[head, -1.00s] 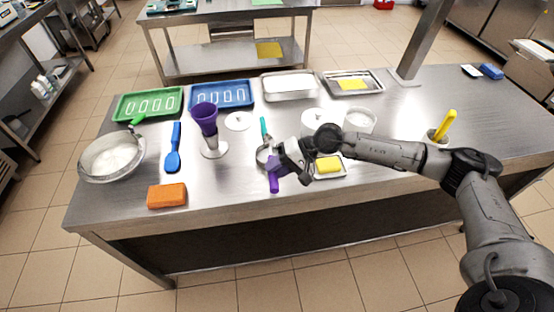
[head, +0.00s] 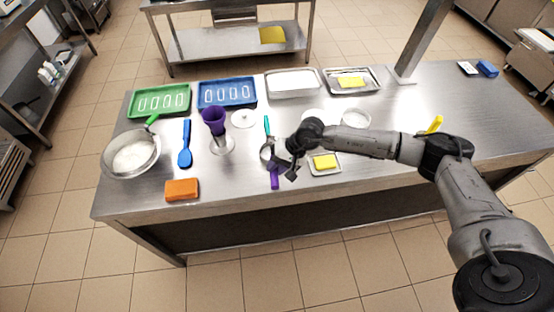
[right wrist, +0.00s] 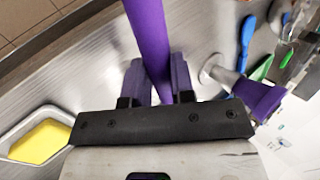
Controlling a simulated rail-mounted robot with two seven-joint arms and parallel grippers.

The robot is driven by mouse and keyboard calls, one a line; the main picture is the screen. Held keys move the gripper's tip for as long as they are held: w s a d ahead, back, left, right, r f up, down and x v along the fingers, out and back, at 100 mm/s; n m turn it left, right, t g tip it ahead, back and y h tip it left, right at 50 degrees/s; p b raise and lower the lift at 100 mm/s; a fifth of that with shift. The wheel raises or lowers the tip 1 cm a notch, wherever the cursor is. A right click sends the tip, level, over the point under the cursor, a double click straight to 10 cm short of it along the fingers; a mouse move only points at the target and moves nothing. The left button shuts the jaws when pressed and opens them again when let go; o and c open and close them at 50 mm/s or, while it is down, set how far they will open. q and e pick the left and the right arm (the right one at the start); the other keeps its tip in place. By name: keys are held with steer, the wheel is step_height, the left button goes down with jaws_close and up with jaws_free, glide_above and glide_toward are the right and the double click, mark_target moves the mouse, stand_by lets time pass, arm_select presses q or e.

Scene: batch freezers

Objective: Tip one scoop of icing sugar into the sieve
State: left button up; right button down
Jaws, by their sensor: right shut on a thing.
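My right gripper (head: 281,172) is shut on a purple handle (head: 274,180) near the front of the steel table. In the right wrist view the purple handle (right wrist: 150,40) runs between the two fingers; its far end is cut off. A round metal tool with a teal handle (head: 267,126) lies just behind, partly hidden by the gripper; I cannot tell whether it is the sieve. A metal bowl (head: 106,165) of white powder stands at the left, a green handle beside its rim. My left gripper is out of view.
A small tray (head: 313,170) with a yellow block is close on the right. A blue spatula (head: 185,157) and orange block (head: 182,189) lie left. Trays line the back. The table's right side is mostly clear.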

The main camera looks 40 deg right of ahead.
steer(key=p, duration=0.1)
steer(key=r+g+h+p, duration=0.1)
steer(key=shift+w+a+p, duration=0.2)
steer(key=shift+a+p, duration=0.05)
steer(key=shift+p, duration=0.1)
steer(key=shift+w+a+g+h, duration=0.1)
steer(key=shift+g+h, duration=0.4)
steer(key=shift+h, duration=0.1)
steer(key=shift+w+a+f+g+h+p, duration=0.1)
steer(key=shift+w+a+g+h+p, duration=0.05)
steer(key=shift+g+h+p, duration=0.3)
steer(key=shift+w+a+g+h, duration=0.15)
steer(key=shift+w+g+h, duration=0.05)
steer(key=shift+g+h, duration=0.6)
steer(key=shift+r, duration=0.25)
steer(key=shift+s+r+p, duration=0.1)
steer(key=shift+r+p, duration=0.5)
steer(key=shift+r, duration=0.25)
